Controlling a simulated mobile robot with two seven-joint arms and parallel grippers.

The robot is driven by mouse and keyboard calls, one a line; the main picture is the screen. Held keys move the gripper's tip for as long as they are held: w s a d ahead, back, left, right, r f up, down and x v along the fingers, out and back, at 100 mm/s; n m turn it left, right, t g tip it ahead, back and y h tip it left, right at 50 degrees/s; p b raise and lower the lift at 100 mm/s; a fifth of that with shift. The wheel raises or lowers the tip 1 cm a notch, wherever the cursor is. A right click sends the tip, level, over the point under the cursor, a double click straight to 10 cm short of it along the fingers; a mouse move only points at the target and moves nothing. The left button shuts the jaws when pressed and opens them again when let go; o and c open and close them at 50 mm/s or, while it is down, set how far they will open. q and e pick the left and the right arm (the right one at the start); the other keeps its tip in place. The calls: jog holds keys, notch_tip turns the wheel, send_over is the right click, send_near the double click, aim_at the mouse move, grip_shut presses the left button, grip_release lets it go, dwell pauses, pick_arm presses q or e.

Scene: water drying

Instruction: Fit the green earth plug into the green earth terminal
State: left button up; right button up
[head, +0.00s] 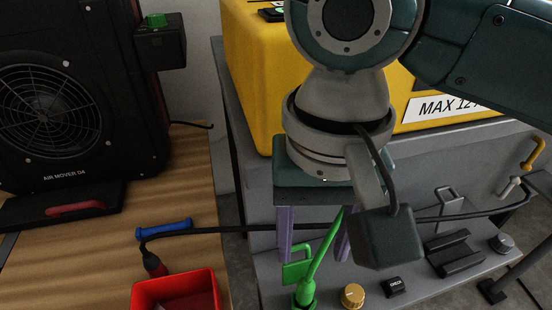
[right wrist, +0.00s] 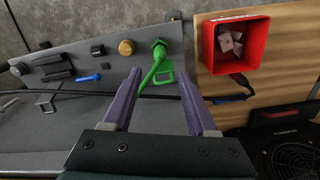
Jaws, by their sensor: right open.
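The green earth plug (head: 307,285) stands at the front edge of the grey panel, its green lead rising towards my right gripper. In the right wrist view the plug (right wrist: 157,60) has its tip at a round green collar (right wrist: 159,43), which looks like the earth terminal; I cannot tell how deep it sits. A square green loop (head: 295,268) is beside it. My right gripper (head: 316,258), with purple fingers, is open above the panel. In the right wrist view its fingertips (right wrist: 160,82) are apart on either side of the green lead and loop, holding nothing visible. My left gripper is not in view.
A gold knob (head: 352,296), a small black switch (head: 396,287) and a black bracket (head: 455,254) are right of the plug. A yellow case (head: 250,70) stands behind. A red bin (head: 175,283) and blue handle (head: 163,229) are on the wooden bench. A black cable crosses the panel.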

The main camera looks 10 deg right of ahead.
jog(key=s+a+n+t+y, duration=0.2)
jog(key=s+a+n+y, duration=0.15)
jog(key=s, duration=0.25)
jog(key=s+d+h, duration=0.1)
jog(key=s+d, duration=0.2)
jog(key=d, duration=0.3)
jog(key=s+d+f+n+t+h, duration=0.1)
jog(key=s+d+h, duration=0.1)
jog(key=d, duration=0.5)
jog(key=shift+s+t, duration=0.3)
jog(key=shift+s, duration=0.3)
